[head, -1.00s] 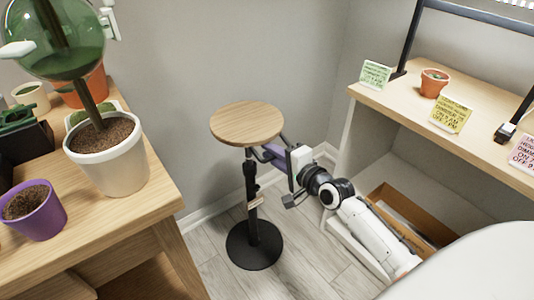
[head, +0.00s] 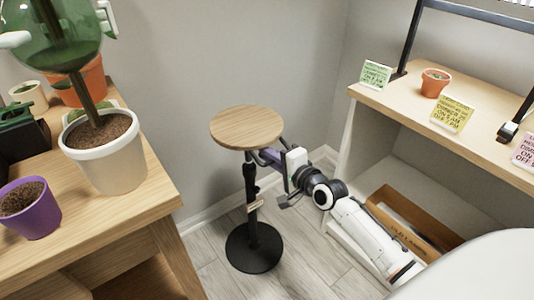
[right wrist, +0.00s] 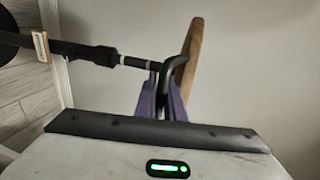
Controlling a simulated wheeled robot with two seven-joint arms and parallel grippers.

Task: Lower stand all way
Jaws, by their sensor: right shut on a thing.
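The stand has a round wooden top (head: 247,127), a black pole (head: 251,188) and a round black base (head: 254,248) on the floor. It stands upright. A small pale tab (head: 255,204) sits partway down the pole; it also shows in the right wrist view (right wrist: 41,47). My right gripper (head: 265,155) reaches in from the right, just under the top. Its purple fingers are shut on a curved black handle (right wrist: 174,66) below the top, partly hidden by them.
A wooden table with a white pot (head: 104,168) and a purple pot (head: 30,211) is on the left. On the right, a shelf carries note cards and a small terracotta pot (head: 435,83); a cardboard box (head: 413,228) lies below. Floor around the base is clear.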

